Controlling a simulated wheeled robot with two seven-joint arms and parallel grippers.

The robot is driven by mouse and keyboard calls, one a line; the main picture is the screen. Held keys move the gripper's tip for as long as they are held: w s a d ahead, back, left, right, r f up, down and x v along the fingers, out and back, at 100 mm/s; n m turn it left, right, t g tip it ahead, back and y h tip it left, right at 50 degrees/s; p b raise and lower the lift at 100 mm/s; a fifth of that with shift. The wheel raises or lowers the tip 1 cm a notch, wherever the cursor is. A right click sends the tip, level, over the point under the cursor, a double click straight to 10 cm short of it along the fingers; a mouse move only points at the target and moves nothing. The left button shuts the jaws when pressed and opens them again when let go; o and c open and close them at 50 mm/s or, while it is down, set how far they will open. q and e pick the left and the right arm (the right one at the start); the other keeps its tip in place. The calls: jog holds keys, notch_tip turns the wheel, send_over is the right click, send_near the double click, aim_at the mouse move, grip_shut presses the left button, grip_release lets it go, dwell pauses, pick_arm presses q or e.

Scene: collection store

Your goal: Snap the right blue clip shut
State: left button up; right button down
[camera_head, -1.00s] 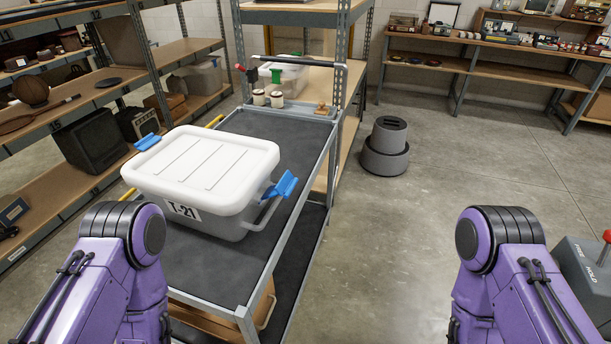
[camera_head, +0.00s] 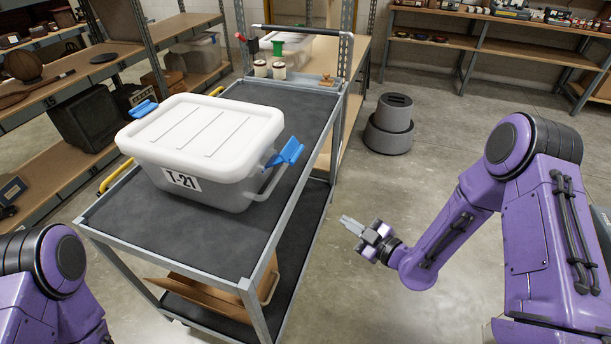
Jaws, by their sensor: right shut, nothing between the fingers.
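A grey box with a white lid (camera_head: 205,137) and the label T-21 stands on the cart's top shelf. The right blue clip (camera_head: 286,152) sticks out and up from the lid's right end, tilted away from the box wall. The left blue clip (camera_head: 144,108) shows at the lid's left end and also sticks outward. My right gripper (camera_head: 346,222) is shut and empty, in the air right of the cart, below and right of the right clip and apart from it. My left arm shows at the lower left; its gripper is out of view.
The cart (camera_head: 110,218) has a dark top, a raised metal rim and a handle bar at the far end. Two small jars (camera_head: 279,70) and a wooden-handled stamp (camera_head: 326,80) stand at its far end. A grey step stool (camera_head: 390,125) stands on the floor.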

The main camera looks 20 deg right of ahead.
notch_tip(320, 180, up, 11)
jog(key=d+n+g+y+b, duration=0.2)
jog(key=n+y, duration=0.9)
jog(key=n, duration=0.7)
jog(key=p, duration=0.5)
send_near(280, 155)
jog(key=w, duration=0.4)
pick_arm(q)
jog(key=shift+r, duration=1.1)
pick_arm(e)
jog(key=shift+w+a, duration=0.15)
jog(key=shift+a, duration=0.4)
jog(key=shift+r, duration=0.15)
